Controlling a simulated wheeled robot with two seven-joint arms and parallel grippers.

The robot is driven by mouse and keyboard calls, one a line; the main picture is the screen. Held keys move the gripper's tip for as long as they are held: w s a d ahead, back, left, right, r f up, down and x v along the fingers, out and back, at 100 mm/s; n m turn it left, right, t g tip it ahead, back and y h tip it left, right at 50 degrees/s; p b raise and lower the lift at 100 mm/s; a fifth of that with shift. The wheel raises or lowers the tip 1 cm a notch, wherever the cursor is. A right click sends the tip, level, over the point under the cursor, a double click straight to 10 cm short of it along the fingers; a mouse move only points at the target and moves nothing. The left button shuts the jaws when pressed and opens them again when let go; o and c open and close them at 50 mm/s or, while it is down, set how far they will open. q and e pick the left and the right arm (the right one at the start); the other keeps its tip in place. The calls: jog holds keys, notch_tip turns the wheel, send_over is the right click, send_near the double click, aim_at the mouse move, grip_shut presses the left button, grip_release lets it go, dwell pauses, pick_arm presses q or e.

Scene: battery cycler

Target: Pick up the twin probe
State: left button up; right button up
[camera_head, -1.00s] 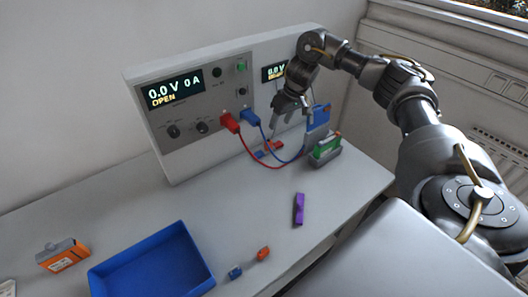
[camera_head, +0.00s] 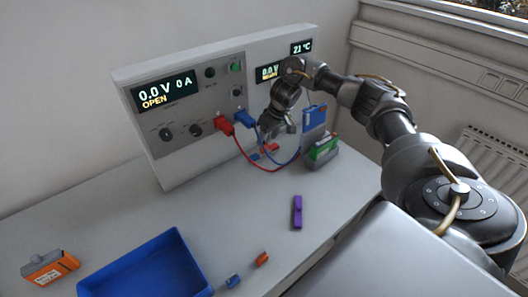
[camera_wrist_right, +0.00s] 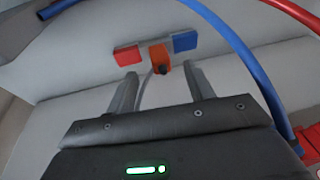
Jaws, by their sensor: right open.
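The twin probe (camera_head: 269,148) lies on the bench at the foot of the cycler panel, partly hidden by my right gripper in the head view. In the right wrist view it shows as a red block (camera_wrist_right: 128,55) and a blue block (camera_wrist_right: 185,41) on a grey bar, with an orange middle part (camera_wrist_right: 158,54) and a thin pale cable. My right gripper (camera_head: 275,132) is open just above it. In the wrist view its fingertips (camera_wrist_right: 159,69) point at the orange part, one on each side, with nothing gripped. My left gripper is not in view.
Red and blue leads hang from plugs (camera_head: 224,125) on the cycler panel (camera_head: 180,148) close to the gripper. A holder with a green battery (camera_head: 323,148) and blue block (camera_head: 314,118) stands right. A purple piece (camera_head: 297,212), blue tray (camera_head: 150,262) and orange battery (camera_head: 50,268) lie in front.

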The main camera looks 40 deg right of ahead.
aim_at(265, 143)
jog(key=p+x, duration=0.1)
jog(key=x, duration=0.3)
jog(key=shift+w+f, duration=0.2)
jog(key=shift+f, duration=0.05)
jog(key=shift+s, duration=0.1)
grip_shut()
jog(key=shift+a, duration=0.1)
